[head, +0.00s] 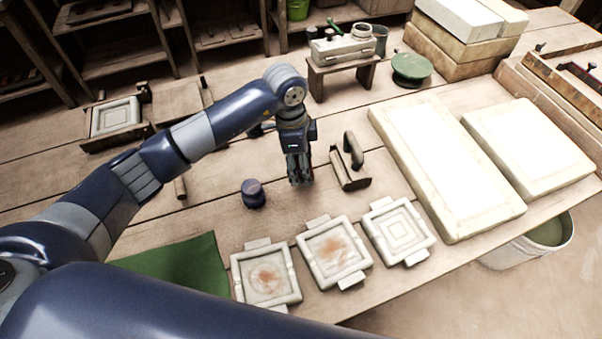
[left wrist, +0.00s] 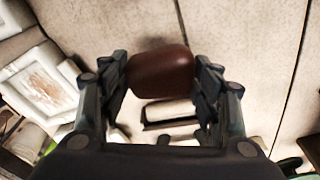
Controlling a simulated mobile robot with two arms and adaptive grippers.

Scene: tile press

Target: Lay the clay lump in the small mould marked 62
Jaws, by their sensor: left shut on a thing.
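My left gripper (head: 300,178) is over the middle of the table, pointing down. In the left wrist view its fingers are shut on a reddish-brown clay lump (left wrist: 160,70), which sits between the fingertips. In the head view the fingers hide the lump. Three pale moulds lie in a row near the front edge: a left one (head: 250,291) and a middle one (head: 313,276) with reddish smears inside, and a right one (head: 398,231) with nested squares. I cannot read the number 62 on any. A smeared mould (left wrist: 45,85) shows at left in the left wrist view. My right gripper is out of view.
A dark-handled tool (head: 350,165) stands right beside the gripper. A small dark blue object (head: 253,193) is at its left. Large white slabs (head: 440,165) fill the right side. A green cloth (head: 180,265) lies at the front left. Another framed mould (head: 115,117) is at the back left.

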